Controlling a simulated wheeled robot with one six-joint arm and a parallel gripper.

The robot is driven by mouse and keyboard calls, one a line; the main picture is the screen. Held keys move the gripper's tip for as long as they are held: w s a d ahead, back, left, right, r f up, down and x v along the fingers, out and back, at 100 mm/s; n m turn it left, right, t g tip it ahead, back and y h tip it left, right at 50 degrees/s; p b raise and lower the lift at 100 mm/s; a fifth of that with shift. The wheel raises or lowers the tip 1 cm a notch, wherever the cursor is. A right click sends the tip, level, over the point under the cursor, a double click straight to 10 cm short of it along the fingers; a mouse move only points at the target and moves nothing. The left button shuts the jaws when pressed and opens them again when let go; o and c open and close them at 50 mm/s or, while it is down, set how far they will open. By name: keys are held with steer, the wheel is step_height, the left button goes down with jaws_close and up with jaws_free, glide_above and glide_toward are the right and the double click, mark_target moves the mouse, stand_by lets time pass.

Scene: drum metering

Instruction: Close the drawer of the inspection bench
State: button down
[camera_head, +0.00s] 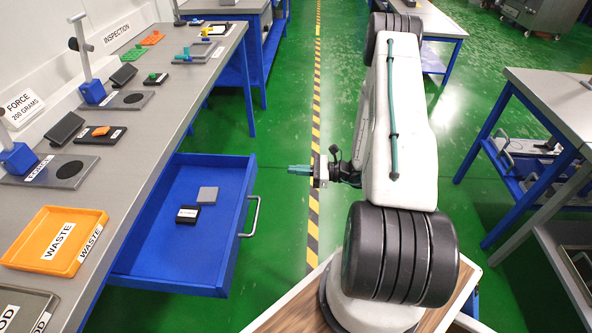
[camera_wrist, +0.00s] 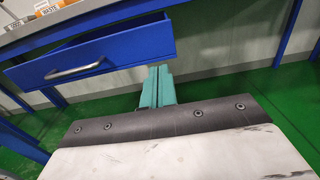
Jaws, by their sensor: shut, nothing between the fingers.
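The blue drawer (camera_head: 170,255) of the inspection bench (camera_head: 222,62) stands pulled out to the right from under the grey top. A black labelled block (camera_head: 187,214) and a grey square piece (camera_head: 208,195) lie inside it. Its metal handle (camera_head: 251,217) is on the front, which faces my arm. My gripper (camera_head: 299,170) is shut and empty, to the right of the drawer front and apart from it. In the wrist view the drawer front (camera_wrist: 125,48) and handle (camera_wrist: 75,71) show ahead and to the left of the teal fingers (camera_wrist: 157,88).
An orange waste tray (camera_head: 58,240) and several gauges sit on the bench top. A yellow-black floor stripe (camera_head: 314,215) runs beneath my gripper. Green floor lies clear between the drawer and my arm. Another blue-legged bench (camera_head: 545,100) stands at the right.

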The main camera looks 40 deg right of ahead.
mark_target(255, 168)
steer(key=x, duration=1)
steer(key=shift+w+a, duration=0.15)
steer(key=shift+a, duration=0.05)
